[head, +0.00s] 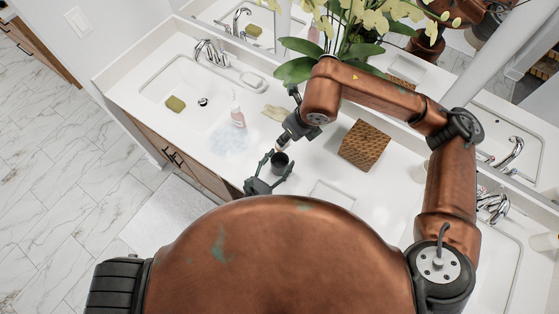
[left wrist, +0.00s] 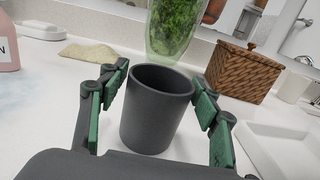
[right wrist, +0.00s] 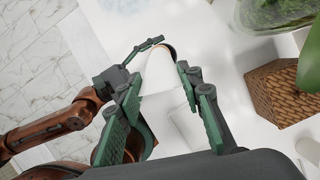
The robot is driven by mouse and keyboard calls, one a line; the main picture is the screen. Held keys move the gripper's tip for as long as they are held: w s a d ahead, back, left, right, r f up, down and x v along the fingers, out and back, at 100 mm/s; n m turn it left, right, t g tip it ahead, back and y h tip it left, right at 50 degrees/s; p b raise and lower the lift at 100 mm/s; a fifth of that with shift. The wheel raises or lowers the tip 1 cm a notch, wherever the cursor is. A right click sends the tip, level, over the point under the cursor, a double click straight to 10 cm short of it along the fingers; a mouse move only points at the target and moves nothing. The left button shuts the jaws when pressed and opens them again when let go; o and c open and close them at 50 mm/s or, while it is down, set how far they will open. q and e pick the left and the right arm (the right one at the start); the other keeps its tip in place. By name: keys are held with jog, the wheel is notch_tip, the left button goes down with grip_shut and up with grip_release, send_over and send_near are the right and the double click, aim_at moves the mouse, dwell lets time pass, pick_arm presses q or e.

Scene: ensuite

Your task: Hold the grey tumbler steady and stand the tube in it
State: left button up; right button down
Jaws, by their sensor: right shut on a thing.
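The grey tumbler (head: 280,164) stands upright on the white counter. In the left wrist view the tumbler (left wrist: 157,112) is between the fingers of my left gripper (left wrist: 158,90), one finger at each side, with its mouth facing up. My left gripper is open around it. My right gripper (head: 284,143) is above the tumbler in the head view. In the right wrist view the right gripper (right wrist: 160,92) is shut on the pale tube (right wrist: 160,72), whose far end is near a dark curved rim. The tube is hard to make out in the head view.
A woven box (head: 364,146) stands right of the tumbler. A planted glass vase (left wrist: 172,35) is behind it. A shallow white tray (left wrist: 275,150) is at the right.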

pick_arm(q)
jog(key=c, duration=1)
jog(key=shift+c, duration=0.3)
pick_arm(e)
notch_tip(320, 180, down, 12)
jog(key=shift+f, duration=0.2)
dwell(0.6)
pick_arm(q)
jog(key=shift+o, duration=0.2)
pick_arm(e)
jog(key=c, duration=1.3)
grip_release()
pick_arm(q)
jog(key=shift+c, duration=0.2)
pick_arm(e)
jog(key=shift+o, duration=0.2)
jog(key=v, duration=1.2)
pick_arm(q)
jog(key=o, duration=1.4)
